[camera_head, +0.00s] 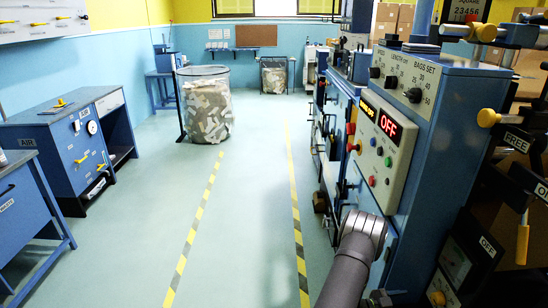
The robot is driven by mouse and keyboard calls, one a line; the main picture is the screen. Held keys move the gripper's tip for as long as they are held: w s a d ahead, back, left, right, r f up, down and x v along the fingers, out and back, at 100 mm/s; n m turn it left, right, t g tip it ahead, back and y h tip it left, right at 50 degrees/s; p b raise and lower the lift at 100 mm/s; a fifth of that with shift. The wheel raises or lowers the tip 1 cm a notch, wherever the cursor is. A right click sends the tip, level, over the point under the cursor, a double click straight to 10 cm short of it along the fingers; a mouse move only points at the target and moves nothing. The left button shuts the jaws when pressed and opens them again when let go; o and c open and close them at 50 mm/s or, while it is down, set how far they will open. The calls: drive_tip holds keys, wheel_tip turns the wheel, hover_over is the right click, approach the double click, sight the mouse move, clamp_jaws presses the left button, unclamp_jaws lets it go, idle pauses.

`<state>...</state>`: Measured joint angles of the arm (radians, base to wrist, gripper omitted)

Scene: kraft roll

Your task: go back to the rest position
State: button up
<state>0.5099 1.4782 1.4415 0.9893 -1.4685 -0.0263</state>
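Part of my arm, dark grey with a lighter ribbed joint, rises from the bottom edge right of centre. It reaches up beside the front of the blue machine (428,170). My gripper does not show in this view, so its opening and anything in it are hidden. A light control panel (381,150) on the machine has a red display (389,127) reading OFF and several coloured buttons. Above it is a grey sloped panel (408,79) with black knobs, marked LENGTH and BAGS SET.
Yellow-and-black floor stripes (196,222) bound a clear aisle left of the machine. A mesh bin (206,104) of paper scraps stands further back. A blue cabinet (70,143) and blue bench (25,215) line the left. Yellow-tipped levers (523,238) stick out at the right.

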sight(434, 300)
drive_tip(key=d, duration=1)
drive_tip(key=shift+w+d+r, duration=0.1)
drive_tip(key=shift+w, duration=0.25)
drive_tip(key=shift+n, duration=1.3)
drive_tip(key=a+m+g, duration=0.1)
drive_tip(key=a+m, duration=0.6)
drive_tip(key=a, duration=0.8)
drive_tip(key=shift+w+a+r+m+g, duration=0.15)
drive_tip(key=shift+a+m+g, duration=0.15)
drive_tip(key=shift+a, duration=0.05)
